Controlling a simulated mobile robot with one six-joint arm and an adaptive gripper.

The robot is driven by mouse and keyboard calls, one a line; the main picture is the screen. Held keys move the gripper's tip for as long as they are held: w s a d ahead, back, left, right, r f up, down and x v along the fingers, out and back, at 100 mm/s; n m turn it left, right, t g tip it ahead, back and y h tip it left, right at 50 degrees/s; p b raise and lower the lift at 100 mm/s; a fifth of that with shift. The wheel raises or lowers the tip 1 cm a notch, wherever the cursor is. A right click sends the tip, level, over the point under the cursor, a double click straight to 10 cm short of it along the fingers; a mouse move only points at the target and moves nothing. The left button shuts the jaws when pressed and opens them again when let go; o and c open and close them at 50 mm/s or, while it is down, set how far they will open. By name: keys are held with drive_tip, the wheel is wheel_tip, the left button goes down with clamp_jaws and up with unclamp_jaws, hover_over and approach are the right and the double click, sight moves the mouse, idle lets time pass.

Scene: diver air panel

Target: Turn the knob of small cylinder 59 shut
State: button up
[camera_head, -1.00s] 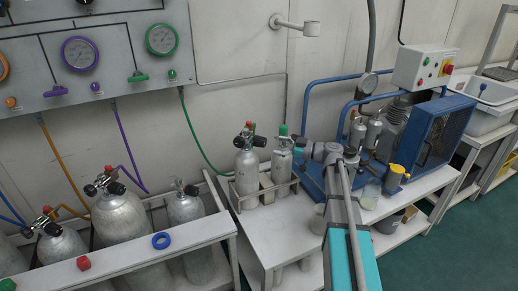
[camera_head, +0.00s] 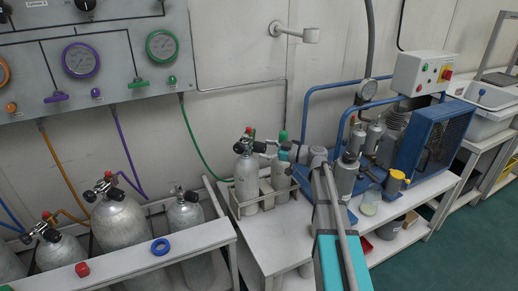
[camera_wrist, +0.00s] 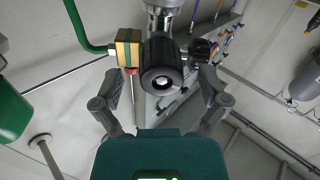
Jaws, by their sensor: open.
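Two small grey cylinders stand in a rack on the white bench in the head view. The left small cylinder (camera_head: 246,180) has a black valve with a red top. The right one (camera_head: 281,178) has a green top and is partly behind my gripper. No number is readable on either. My gripper (camera_head: 268,147) reaches leftward to the left cylinder's valve. In the wrist view a round black knob (camera_wrist: 163,80) faces me, between and slightly beyond the open fingers of my gripper (camera_wrist: 162,98). The fingers stand apart on both sides; I see no contact.
A second black knob (camera_wrist: 201,50) sits right of the valve in the wrist view, with a green hose (camera_wrist: 82,30) at left. A blue-framed compressor (camera_head: 430,140) stands right of my arm. Large cylinders (camera_head: 118,220) stand in a rack at left.

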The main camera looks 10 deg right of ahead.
drive_tip(key=shift+x, duration=1.2)
drive_tip(key=c, duration=1.2)
drive_tip(key=shift+o, duration=0.2)
